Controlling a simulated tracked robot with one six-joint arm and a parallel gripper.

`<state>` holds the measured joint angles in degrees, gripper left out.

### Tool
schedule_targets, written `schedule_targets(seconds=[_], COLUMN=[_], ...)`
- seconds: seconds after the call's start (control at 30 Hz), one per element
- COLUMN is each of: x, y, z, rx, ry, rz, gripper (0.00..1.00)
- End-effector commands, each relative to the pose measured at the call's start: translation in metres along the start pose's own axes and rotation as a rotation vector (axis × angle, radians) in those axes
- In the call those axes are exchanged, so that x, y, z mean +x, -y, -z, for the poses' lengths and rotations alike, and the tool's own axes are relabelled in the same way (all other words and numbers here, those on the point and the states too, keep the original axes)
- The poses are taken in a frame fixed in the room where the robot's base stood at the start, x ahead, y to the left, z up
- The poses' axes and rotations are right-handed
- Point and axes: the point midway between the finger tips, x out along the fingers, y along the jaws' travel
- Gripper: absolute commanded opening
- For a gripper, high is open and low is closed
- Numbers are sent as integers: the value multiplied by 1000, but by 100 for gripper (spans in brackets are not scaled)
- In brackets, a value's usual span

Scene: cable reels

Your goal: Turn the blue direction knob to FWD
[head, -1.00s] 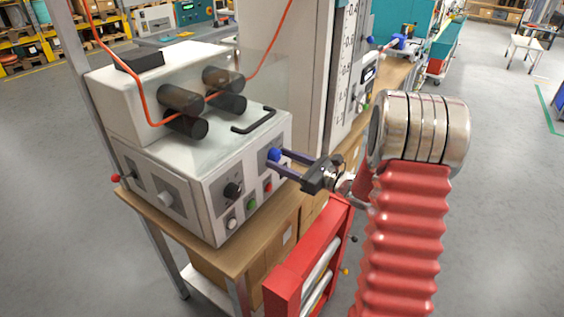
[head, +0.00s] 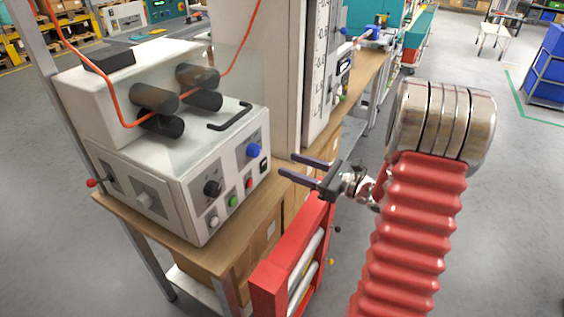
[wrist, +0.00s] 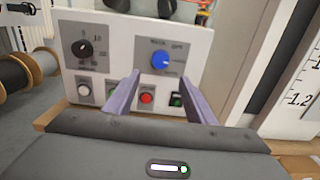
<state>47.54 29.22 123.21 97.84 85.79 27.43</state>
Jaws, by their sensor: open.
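The blue direction knob (head: 253,150) is on the front panel of the white machine (head: 222,160). In the wrist view the blue knob (wrist: 160,61) shows unobstructed on a grey plate, just above and between my fingertips. Small labels surround it, but they are too blurred to read surely, and I cannot tell which one the knob points to. My gripper (head: 289,165) is open and empty, to the right of the knob in the head view and apart from it. In the wrist view its two fingers (wrist: 160,78) reach toward the panel with a clear gap between them.
A black knob (wrist: 83,49) sits left of the blue one. Below are white, green and red buttons (wrist: 147,97) and a black switch (wrist: 176,99). A red frame (head: 290,262) stands below my gripper. A tall cabinet with a scale (head: 314,75) stands right of the machine.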

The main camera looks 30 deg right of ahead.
Motion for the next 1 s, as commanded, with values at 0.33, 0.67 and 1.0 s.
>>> schedule_targets(seconds=[0.33,0.67,1.0], x=[-28,-28,0], y=[0,-1,-58], z=[0,0,-14], rx=[0,-2,-134], ry=[-1,-2,-99], rz=[0,-4,-175], gripper=[50,50,50])
